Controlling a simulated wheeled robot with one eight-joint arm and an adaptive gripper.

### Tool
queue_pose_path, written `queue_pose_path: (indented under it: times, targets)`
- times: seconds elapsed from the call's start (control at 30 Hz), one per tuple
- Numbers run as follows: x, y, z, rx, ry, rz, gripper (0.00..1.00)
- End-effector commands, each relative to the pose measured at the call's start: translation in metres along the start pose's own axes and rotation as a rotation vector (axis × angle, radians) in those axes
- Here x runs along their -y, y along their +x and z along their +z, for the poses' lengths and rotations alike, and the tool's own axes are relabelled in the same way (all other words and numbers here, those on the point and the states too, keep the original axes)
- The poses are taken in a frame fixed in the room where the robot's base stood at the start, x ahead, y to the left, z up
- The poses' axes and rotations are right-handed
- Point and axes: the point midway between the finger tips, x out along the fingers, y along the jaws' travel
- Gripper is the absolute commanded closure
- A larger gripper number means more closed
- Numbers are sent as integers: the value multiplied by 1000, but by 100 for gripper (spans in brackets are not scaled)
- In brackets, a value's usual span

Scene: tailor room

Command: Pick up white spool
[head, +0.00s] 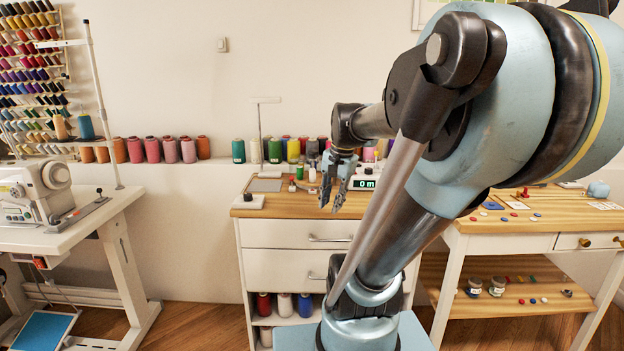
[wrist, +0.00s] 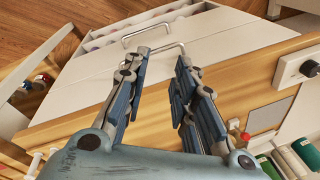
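Several spools look white, and I cannot tell which one the task names. A white spool (head: 284,304) stands between a red spool (head: 263,304) and a blue spool (head: 305,304) on the open shelf under the drawers. A cream-white spool (head: 255,151) stands in the back row between green ones. A small white spool-like item (head: 312,174) stands on the cabinet top. My gripper (head: 330,207) points down above the cabinet's front edge. In the wrist view my gripper (wrist: 162,55) has its fingers apart, with nothing between them.
The white cabinet (head: 284,270) has two drawers with protruding handles. Its wooden top holds a small display (head: 363,184) and a grey pad (head: 265,185). A sewing machine (head: 45,195) stands left, and a wooden table (head: 530,215) right. Floor lies open left of the cabinet.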

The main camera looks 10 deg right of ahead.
Motion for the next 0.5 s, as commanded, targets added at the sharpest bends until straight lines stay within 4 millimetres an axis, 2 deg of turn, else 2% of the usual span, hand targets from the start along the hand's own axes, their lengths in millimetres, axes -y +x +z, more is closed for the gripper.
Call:
queue_pose_path:
  times: [0.2, 0.5]
  targets:
    - [46, -40, -54, 46, 342, -34, 75]
    - [102, -79, -133, 126, 815, -63, 75]
